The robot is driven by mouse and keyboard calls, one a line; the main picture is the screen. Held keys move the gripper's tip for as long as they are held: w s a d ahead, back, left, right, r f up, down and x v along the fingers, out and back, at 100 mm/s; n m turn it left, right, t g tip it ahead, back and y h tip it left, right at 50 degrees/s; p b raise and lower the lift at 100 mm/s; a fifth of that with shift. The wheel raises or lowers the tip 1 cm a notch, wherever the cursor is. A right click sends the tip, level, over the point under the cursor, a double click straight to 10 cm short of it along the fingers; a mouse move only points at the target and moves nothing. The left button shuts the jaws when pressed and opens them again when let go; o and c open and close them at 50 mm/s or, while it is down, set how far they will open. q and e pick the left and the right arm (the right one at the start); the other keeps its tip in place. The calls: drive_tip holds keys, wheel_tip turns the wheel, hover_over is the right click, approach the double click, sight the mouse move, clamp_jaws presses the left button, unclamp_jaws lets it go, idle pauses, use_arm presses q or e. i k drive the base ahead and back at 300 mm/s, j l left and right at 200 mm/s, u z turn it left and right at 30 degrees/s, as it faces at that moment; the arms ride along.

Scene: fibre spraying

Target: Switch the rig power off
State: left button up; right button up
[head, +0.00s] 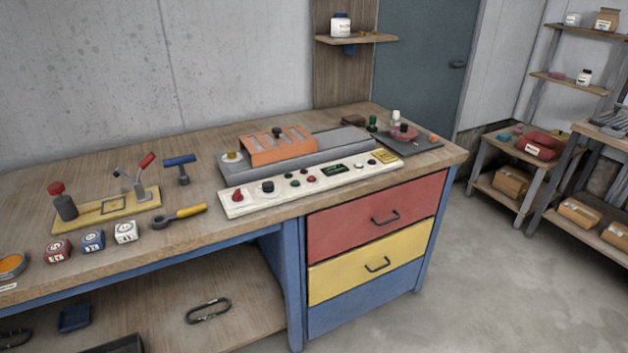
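The rig (350,142) is a grey bed with an orange slotted block (283,146) on top, on the right part of the wooden workbench. A cream control panel (325,188) runs along its front. The panel carries a red knob (238,196) at its left end, a black knob (268,186), several small red and green buttons, a dark display with green marks (333,169) and a yellow label (385,156). Which control is the power switch cannot be read at this size. Neither of my grippers shows in the head view.
The workbench (240,227) also holds a yellow fixture (107,210) with a red-handled clamp, a yellow-handled wrench (180,215) and several labelled cubes (92,240). Red (350,220), yellow and blue drawer fronts are below the panel. Open floor (480,270) lies right of the bench.

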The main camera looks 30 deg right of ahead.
sight(237, 198)
drive_tip(key=i+j+z, duration=0.2)
drive_tip(key=j, duration=0.15)
drive_tip(key=i+j+z, duration=0.15)
drive_tip(key=j, duration=0.2)
drive_tip(key=i+j+z, duration=0.2)
drive_tip(key=j, duration=0.2)
drive_tip(key=k, duration=0.05)
